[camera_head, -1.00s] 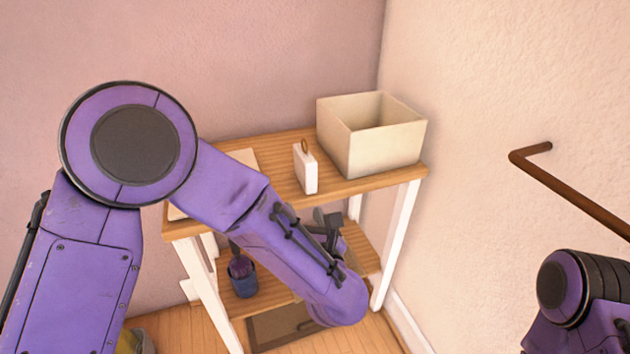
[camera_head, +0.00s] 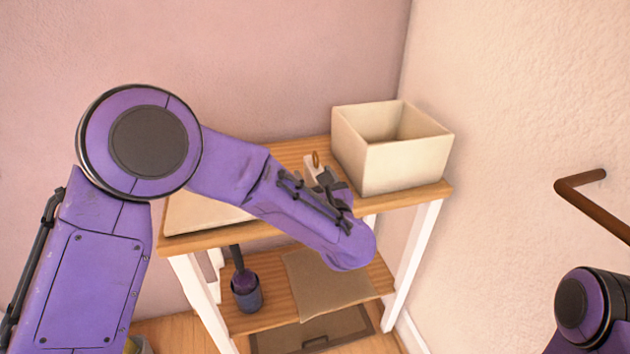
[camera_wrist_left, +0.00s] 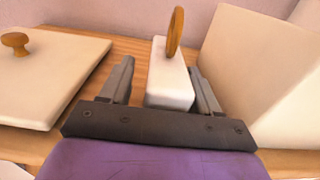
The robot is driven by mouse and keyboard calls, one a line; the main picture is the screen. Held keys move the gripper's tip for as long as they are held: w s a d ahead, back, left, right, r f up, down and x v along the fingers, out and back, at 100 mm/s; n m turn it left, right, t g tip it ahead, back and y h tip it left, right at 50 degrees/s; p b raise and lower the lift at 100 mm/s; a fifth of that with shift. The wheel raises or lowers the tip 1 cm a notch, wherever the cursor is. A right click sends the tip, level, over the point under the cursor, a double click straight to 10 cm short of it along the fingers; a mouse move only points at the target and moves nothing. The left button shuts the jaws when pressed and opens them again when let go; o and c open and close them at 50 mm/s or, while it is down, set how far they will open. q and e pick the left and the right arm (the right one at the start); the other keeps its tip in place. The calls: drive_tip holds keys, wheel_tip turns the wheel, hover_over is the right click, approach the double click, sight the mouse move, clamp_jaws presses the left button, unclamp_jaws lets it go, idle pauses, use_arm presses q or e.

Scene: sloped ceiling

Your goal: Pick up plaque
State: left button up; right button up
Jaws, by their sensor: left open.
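In the left wrist view the plaque (camera_wrist_left: 169,82) is between the two fingers of my left gripper (camera_wrist_left: 163,75). The fingers are open, one on each side, with a gap visible on the left; the right finger is close to the block. Of my right arm, only a purple part shows at the lower right; its gripper is out of view.
An open cream box (camera_head: 400,165) stands close to the right of the plaque. A flat cream lid-like panel (camera_wrist_left: 60,75) with a wooden knob lies to the left. A brown rail (camera_head: 597,207) is on the right wall.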

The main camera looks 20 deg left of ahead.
use_arm(q)
clamp_jaws()
drive_tip(key=shift+w+d, duration=0.1)
